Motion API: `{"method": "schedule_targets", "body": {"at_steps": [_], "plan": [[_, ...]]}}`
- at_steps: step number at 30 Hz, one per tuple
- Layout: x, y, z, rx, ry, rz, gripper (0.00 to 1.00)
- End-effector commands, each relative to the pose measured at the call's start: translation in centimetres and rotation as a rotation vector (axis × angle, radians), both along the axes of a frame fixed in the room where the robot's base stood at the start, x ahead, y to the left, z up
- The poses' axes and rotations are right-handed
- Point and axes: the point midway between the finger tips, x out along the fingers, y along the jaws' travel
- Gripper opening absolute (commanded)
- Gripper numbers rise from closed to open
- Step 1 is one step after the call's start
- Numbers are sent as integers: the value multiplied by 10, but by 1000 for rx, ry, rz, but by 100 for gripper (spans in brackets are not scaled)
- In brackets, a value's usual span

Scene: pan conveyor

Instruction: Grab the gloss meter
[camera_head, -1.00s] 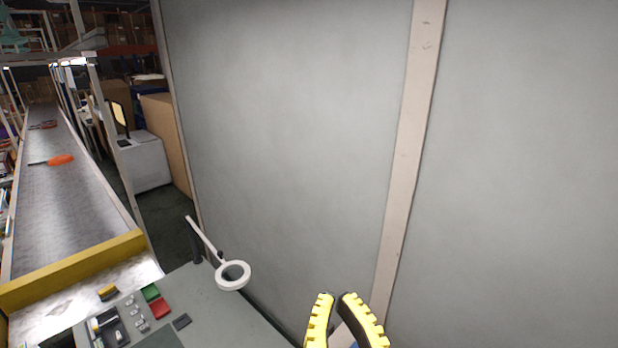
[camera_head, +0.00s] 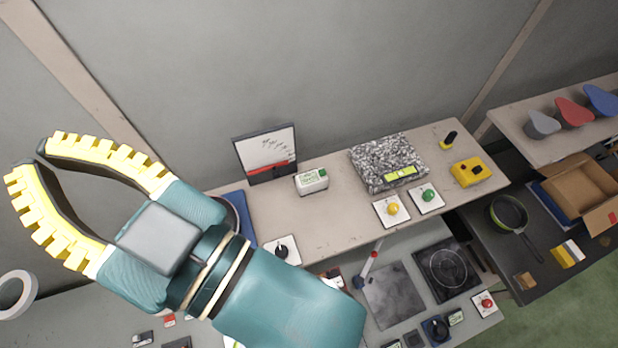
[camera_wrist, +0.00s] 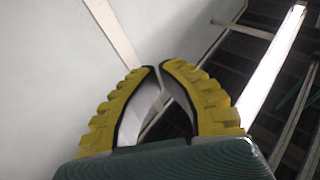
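My gripper (camera_head: 29,158) is raised at the left of the head view, pointing left, away from the bench things. Its two yellow ribbed fingers bow apart, with empty space between them and a narrow gap at the tips. A small white and green device (camera_head: 312,181) stands on the raised shelf, right of my gripper. A yellow device (camera_head: 470,172) and a small black and yellow device (camera_head: 448,140) are farther right.
The shelf (camera_head: 330,222) also bears a speckled block (camera_head: 375,165), a whiteboard (camera_head: 265,153) and yellow (camera_head: 392,209) and green (camera_head: 428,195) buttons. A pan (camera_head: 512,222) and cardboard box (camera_head: 578,190) are at right. A ring lamp (camera_head: 17,292) is below my gripper.

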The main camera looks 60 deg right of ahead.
Motion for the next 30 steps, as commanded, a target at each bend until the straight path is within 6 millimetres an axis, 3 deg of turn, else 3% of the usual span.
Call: {"method": "schedule_targets", "body": {"at_steps": [14,15,27,29,30], "plan": [[0,0,0,0,0,0,0],[0,0,0,0,0,0,11],[0,0,0,0,0,0,88],[0,0,0,0,0,0,99],[0,0,0,0,0,0,100]]}}
